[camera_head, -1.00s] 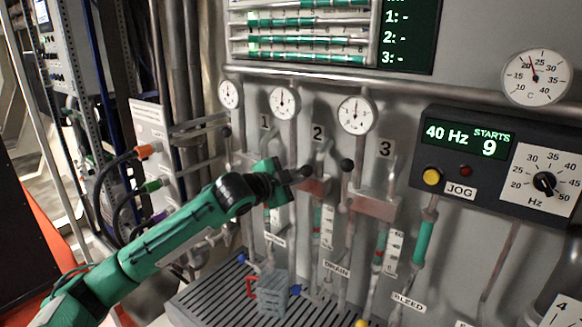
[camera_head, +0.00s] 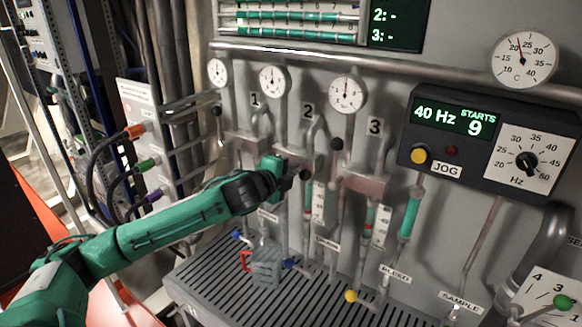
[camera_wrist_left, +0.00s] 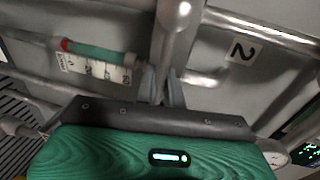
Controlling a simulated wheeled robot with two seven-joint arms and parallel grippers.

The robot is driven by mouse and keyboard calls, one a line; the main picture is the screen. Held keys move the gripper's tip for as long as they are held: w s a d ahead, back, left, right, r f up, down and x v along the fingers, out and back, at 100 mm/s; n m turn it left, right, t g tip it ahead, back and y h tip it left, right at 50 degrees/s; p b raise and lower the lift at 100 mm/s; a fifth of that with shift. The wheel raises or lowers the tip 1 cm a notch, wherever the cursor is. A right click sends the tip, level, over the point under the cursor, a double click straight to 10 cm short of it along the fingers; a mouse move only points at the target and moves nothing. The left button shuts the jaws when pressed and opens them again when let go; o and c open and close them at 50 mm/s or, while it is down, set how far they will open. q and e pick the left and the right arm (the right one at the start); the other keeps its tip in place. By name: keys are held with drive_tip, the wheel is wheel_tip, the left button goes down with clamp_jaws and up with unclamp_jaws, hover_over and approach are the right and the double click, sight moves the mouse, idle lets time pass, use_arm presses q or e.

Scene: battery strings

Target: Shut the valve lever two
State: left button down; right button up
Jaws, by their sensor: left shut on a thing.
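My left gripper (camera_head: 296,174) is in front of the pipe under label 2 (camera_head: 308,111). Lever two's dark knob (camera_head: 306,174) shows at its fingertips; the jaws hide most of the lever. In the left wrist view the two fingers (camera_wrist_left: 163,88) are close together on a thin grey part beside a metal pipe, with label 2 (camera_wrist_left: 242,51) to the right. Lever three's black knob (camera_head: 337,144) stands up at the right, and lever one's dark knob (camera_head: 217,111) stands up at the left. My right gripper is not in view.
Gauges (camera_head: 347,93) sit above the valves. Sight tubes with scales (camera_head: 318,201) hang below. A grey jug (camera_head: 266,266) with a red handle stands on the slatted drip tray (camera_head: 215,290). The JOG control box (camera_head: 470,150) is at the right.

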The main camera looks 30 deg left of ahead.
use_arm(q)
drive_tip(key=shift+f, duration=0.15)
drive_tip(key=c, duration=1.6)
unclamp_jaws()
drive_tip(key=shift+c, duration=0.2)
drive_tip(key=shift+s, duration=0.1)
drive_tip(key=b+v, duration=0.6)
drive_tip(key=v, duration=0.7)
drive_tip(key=shift+s, duration=0.25)
